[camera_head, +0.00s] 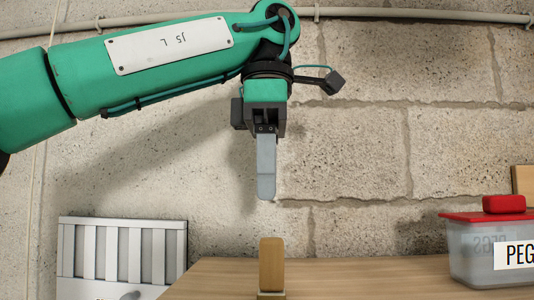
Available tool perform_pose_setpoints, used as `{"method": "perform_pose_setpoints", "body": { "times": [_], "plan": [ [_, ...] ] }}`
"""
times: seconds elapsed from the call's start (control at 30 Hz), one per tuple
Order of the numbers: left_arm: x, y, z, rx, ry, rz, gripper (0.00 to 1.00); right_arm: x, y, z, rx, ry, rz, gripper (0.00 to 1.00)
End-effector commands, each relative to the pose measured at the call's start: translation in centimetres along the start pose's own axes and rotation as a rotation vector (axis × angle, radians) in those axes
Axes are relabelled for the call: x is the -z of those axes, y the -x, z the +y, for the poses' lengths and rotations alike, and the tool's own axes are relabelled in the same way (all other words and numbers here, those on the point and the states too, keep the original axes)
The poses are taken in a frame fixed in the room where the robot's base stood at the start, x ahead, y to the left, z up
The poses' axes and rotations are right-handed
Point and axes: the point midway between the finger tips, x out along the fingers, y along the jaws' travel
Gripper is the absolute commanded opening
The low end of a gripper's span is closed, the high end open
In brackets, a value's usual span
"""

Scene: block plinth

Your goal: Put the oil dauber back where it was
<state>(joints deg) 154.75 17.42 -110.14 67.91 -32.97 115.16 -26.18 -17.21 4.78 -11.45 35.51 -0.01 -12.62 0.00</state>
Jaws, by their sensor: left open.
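My left gripper (266,195) hangs pointing down above the bench. I see it edge-on, so one grey finger covers the other; it is open, and nothing shows held in it. Below its tips, with a clear gap, a light-brown wooden upright block (271,262) stands on a small base at the picture's bottom edge. I see nothing I can name for sure as the oil dauber, and cannot tell whether this upright is part of it. My right gripper is out of view.
The wooden bench top (390,272) is bare between the upright and a clear tub (470,258) with a red lid and a "PEG" label at right. A white slatted panel (120,225) stands at left. A block wall (365,150) with a pipe (400,13) is behind.

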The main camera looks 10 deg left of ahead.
Motion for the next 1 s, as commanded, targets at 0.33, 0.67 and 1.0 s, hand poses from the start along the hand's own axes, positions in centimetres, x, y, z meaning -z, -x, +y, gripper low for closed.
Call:
{"method": "perform_pose_setpoints", "body": {
  "times": [0.33,0.67,1.0],
  "plan": [
    [-0.1,2.0,0.0,0.000,0.002,0.003,0.45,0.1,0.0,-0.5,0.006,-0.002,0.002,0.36],
    [0.1,2.4,0.0,-0.002,0.001,-0.001,0.45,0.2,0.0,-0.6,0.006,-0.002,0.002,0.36],
    [0.1,2.4,0.0,-0.002,0.001,-0.001,0.45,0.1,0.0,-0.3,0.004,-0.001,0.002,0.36]
  ]
}}
